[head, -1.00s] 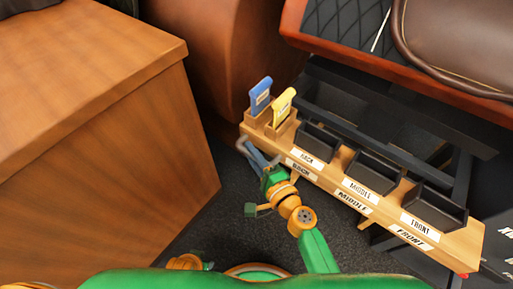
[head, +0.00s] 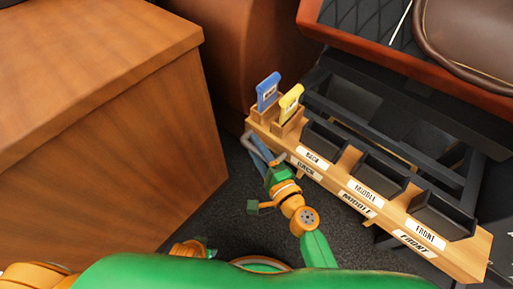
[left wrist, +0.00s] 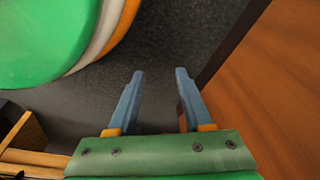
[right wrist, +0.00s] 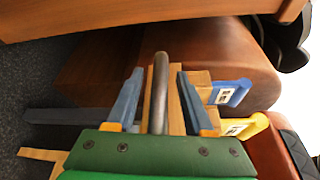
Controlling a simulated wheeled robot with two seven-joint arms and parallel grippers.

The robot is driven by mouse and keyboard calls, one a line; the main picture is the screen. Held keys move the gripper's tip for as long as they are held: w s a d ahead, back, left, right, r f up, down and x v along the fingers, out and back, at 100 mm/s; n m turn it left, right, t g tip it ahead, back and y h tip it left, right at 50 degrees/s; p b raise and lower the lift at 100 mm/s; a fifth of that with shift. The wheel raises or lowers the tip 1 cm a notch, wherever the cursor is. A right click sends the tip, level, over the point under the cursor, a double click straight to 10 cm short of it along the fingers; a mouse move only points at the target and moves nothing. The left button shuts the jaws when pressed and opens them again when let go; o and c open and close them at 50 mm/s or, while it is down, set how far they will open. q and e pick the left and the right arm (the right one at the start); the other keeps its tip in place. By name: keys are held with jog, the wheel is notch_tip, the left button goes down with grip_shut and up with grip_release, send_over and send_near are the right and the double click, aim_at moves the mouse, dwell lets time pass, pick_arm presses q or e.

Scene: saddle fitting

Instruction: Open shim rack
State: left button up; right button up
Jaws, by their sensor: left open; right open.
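The shim rack (head: 350,170) is a long wooden rail with BACK, MIDDLE and FRONT labels, running from centre to lower right in the head view. A grey bar handle (right wrist: 160,95) is at its left end. My right gripper (right wrist: 159,75) is open, with the handle between its two blue fingers; I cannot tell whether they touch it. In the head view the right gripper (head: 259,149) is beside that end of the rack. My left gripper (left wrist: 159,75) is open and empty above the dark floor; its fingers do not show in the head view.
Black bins (head: 378,170) sit along the rack. A blue shim (head: 268,92) and a yellow shim (head: 290,102) stand in wooden holders at its left end. A wooden cabinet (head: 100,120) fills the left.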

pick_arm(q)
jog(key=shift+w+d+r+b, duration=0.1)
jog(key=shift+w+r+b, duration=0.35)
jog(key=shift+r, duration=0.1)
pick_arm(e)
jog(key=v, duration=0.7)
jog(key=shift+a, duration=0.1)
